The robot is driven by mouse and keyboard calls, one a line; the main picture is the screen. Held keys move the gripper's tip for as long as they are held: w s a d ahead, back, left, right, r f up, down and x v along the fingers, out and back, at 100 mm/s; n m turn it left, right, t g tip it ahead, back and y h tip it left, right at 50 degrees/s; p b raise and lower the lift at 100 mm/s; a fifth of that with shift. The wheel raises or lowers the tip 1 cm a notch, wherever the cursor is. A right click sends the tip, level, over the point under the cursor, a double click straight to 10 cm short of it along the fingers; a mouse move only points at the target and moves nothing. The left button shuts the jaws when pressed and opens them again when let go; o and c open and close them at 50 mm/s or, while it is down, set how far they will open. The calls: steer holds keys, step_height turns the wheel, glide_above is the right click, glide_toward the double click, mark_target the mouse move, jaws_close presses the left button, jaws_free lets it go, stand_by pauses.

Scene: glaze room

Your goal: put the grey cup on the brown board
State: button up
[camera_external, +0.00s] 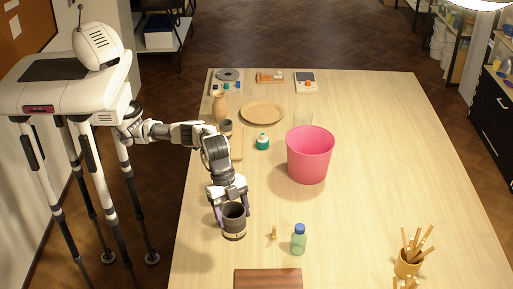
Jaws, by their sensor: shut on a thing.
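A dark grey cup (234,226) with a pale band near its base is at the front left of the table. My gripper (233,210) is shut on it, with its purple-tinted fingers at either side of the cup. The cup is upright; I cannot tell whether its base touches the table. A brown board (268,279) lies flat at the front edge of the picture, below and a little right of the cup, partly cut off. Its visible top is bare. A second small dark cup (226,126) stands farther back, beside my arm.
A green bottle (298,241) with a blue cap and a small wooden piece (274,233) stand right of the held cup. A large pink bucket (310,158) stands mid-table. A teal jar (262,142) and a round tray (262,112) are behind. The table's right side is largely clear.

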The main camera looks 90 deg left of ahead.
steer(key=shift+w+d+f+n+t+y+p, duration=0.15)
steer(key=shift+w+d+f+n+p, duration=0.4)
steer(key=shift+w+f, duration=1.5)
steer(key=shift+w+d+f+n+t+y+p, duration=0.1)
steer(key=shift+w+d+f+n+p, duration=0.4)
steer(key=shift+f, duration=2.9)
steer(key=shift+w+d+f+n+t+y+p, duration=0.25)
steer(key=shift+w+f+p, duration=0.5)
steer(key=shift+w+f, duration=1.35)
steer(key=shift+s+f, duration=0.65)
steer(key=shift+s, duration=0.05)
steer(key=shift+f, duration=0.15)
steer(key=o, duration=1.1)
steer(key=b+v, duration=0.3)
steer(key=v, duration=0.9)
steer(key=shift+w+a, duration=0.1)
steer(key=shift+w, duration=0.05)
